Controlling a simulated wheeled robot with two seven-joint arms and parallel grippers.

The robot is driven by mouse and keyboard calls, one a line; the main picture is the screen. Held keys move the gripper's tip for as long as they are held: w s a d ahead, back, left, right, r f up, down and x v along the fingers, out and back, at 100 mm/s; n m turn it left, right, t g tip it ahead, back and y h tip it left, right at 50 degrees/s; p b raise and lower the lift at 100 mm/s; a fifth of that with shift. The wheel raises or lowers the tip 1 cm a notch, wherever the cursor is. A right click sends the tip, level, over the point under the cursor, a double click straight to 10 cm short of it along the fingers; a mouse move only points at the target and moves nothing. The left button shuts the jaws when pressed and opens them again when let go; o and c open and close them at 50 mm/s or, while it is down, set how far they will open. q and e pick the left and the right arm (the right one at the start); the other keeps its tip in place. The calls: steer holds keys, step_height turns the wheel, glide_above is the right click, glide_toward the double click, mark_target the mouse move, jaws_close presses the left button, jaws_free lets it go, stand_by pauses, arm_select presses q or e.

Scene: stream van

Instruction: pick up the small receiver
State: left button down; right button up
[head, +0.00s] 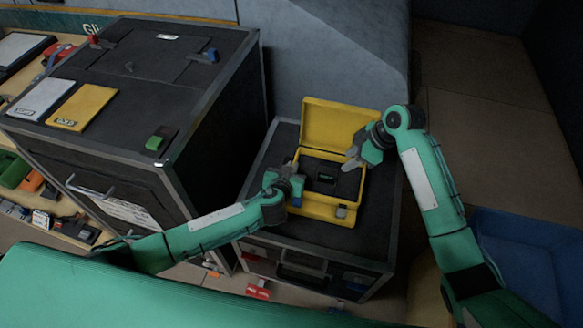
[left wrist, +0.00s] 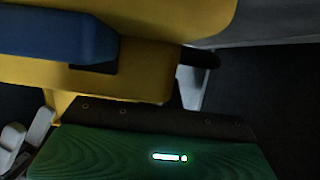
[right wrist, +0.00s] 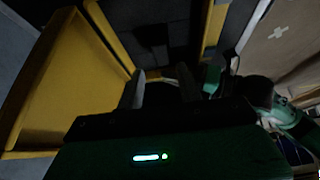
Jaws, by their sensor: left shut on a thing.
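The small receiver (head: 326,178) looks like a dark block with a small green display, lying in the dark insert of the open yellow case (head: 318,210). My left gripper (head: 297,184) is at the case's left wall and appears shut on that wall; the case (left wrist: 130,85) fills much of the left wrist view and hides the contact. My right gripper (head: 354,162) is over the right side of the case. Its fingers (right wrist: 163,85) look apart, with dark shapes between them that are hard to read; the receiver cannot be made out there.
The case stands on a black crate (head: 262,205), its lid (head: 335,125) raised at the back. A blue part (head: 296,202) shows on the case's front. A large black box (head: 120,135) bearing silver and gold cards stands left. A blue bin (head: 525,250) is at right.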

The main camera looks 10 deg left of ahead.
mark_target(329, 171)
steer(key=shift+o, duration=0.4)
steer(key=shift+o, duration=1)
steer(key=shift+r, duration=0.1)
steer(key=shift+h, duration=0.6)
steer(key=x, duration=0.3)
steer(key=a+x, duration=0.1)
steer(key=x, duration=0.6)
steer(key=shift+a, duration=0.4)
jaws_close()
